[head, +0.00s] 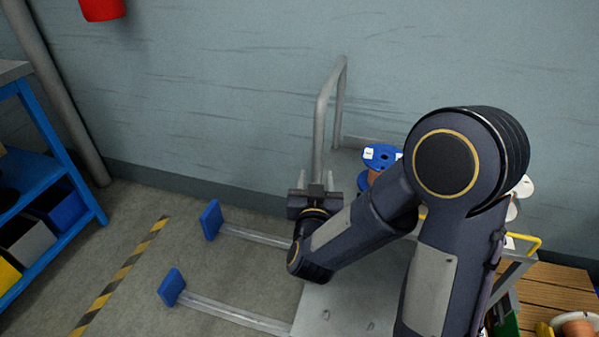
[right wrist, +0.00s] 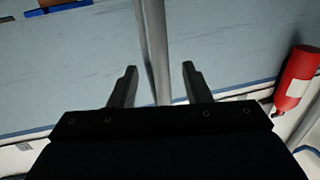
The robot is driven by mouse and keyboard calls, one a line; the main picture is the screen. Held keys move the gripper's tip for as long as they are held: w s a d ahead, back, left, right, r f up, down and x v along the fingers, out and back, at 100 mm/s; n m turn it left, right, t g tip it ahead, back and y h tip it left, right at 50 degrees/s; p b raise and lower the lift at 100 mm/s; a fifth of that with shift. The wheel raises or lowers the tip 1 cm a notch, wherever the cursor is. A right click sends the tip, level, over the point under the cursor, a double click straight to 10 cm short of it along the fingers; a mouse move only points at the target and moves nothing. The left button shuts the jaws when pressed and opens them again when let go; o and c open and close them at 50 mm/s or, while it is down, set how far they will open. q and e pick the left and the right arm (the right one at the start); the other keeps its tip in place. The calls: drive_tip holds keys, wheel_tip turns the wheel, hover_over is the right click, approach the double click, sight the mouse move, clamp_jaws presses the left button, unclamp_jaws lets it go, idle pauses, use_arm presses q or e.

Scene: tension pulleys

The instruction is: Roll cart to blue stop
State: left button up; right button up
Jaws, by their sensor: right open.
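The cart has a grey flat platform (head: 338,302) and an upright tubular handle (head: 323,120); my right arm hides much of it. Two blue stops, the far one (head: 211,219) and the near one (head: 172,287), stand at the left ends of metal floor rails (head: 235,316). The platform's left edge is apart from both stops. My right gripper (head: 317,181) is open at the handle's near post. In the right wrist view the post (right wrist: 155,45) runs between the two open fingers (right wrist: 159,70); I cannot tell whether they touch it. My left gripper is not in view.
Blue-flanged spools (head: 381,154) show behind my right arm. A blue shelf (head: 60,150) with bins stands at the left. A yellow-black floor stripe (head: 122,274) lies left of the stops. A wooden pallet (head: 552,287) is at the right. The wall is close behind the cart.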

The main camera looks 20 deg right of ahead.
sight(317, 162)
drive_tip(key=shift+w+d, duration=0.2)
drive_tip(key=shift+w, duration=0.3)
drive_tip(key=x, duration=0.6)
drive_tip(key=shift+w+d, duration=0.2)
drive_tip(key=shift+w, duration=0.15)
clamp_jaws()
